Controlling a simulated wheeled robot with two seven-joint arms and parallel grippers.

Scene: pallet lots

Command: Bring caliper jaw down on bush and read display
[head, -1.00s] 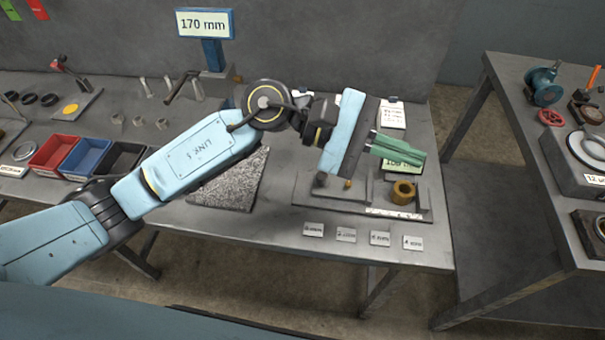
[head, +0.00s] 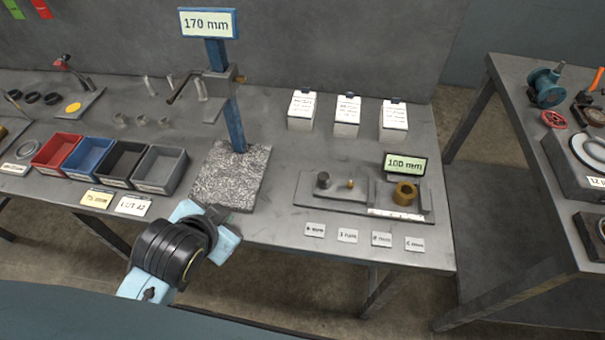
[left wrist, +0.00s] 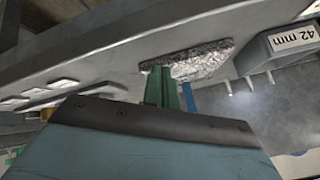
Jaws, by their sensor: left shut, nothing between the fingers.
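A blue post with a "170 mm" display (head: 208,23) stands on a speckled granite plate (head: 222,185). A grey sliding jaw (head: 217,85) sits high on the post, well above the plate. A brass-coloured bush (head: 404,193) stands at the right of a grey fixture (head: 330,205), below a display reading "100 mm" (head: 405,164). My left gripper is at the bench's front edge by the granite plate; its fingers are hidden in the head view. In the left wrist view its green fingers (left wrist: 161,88) are shut and empty, with the granite plate (left wrist: 205,63) beyond. My right gripper is not seen.
Red, blue, black and grey bins (head: 160,170) stand left of the granite plate. Several small labels (head: 348,236) lie along the front edge. Bench between granite plate and fixture is clear.

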